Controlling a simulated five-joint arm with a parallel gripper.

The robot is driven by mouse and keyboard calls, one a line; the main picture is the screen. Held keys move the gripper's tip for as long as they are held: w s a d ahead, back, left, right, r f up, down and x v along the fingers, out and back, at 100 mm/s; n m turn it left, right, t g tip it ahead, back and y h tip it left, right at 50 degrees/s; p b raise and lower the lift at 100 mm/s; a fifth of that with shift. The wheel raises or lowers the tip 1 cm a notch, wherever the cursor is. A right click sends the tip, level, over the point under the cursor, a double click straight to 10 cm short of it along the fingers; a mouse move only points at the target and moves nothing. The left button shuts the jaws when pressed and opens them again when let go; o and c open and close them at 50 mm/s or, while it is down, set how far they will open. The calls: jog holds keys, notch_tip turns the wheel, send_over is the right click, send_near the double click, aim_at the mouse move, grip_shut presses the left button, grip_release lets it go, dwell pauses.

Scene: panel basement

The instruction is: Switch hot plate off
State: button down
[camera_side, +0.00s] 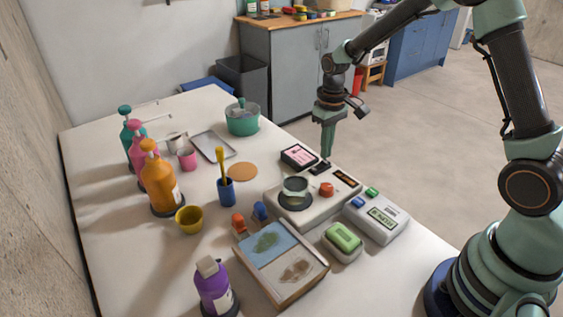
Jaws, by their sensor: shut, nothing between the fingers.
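The hot plate (283,208) is a white box on the table, right of the middle. A glass or metal vessel (295,188) seems to stand on its dark round plate. An orange knob (326,189) and a dark panel with orange marks (347,177) are on its right part. A small black part, possibly a switch, (320,168) shows near its far edge. My gripper (327,155) points down, shut and empty, just above or beside that black part. I cannot tell whether they touch. The on or off state is not readable.
A pink-and-black box (299,156) is close left of my gripper. A white device with blue and green buttons (375,219) and a green block (343,236) stand nearer the front. A picture board (282,284), cups and bottles fill the left. Open floor lies beyond the table's right edge.

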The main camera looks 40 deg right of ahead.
jog(key=shift+f, duration=1)
dwell(0.8)
jog(key=shift+r, duration=3.55)
jog(key=shift+r, duration=0.1)
notch_tip(320, 180, up, 8)
jog(key=t, duration=0.2)
send_over(325, 162)
jog(key=s+a, duration=0.2)
jog(key=s, duration=0.3)
jog(key=s+a+r+t, duration=0.2)
jog(key=s+r+t, duration=0.1)
jog(key=s, duration=0.7)
jog(key=shift+r+t, duration=0.3)
jog(key=shift+r, duration=0.4)
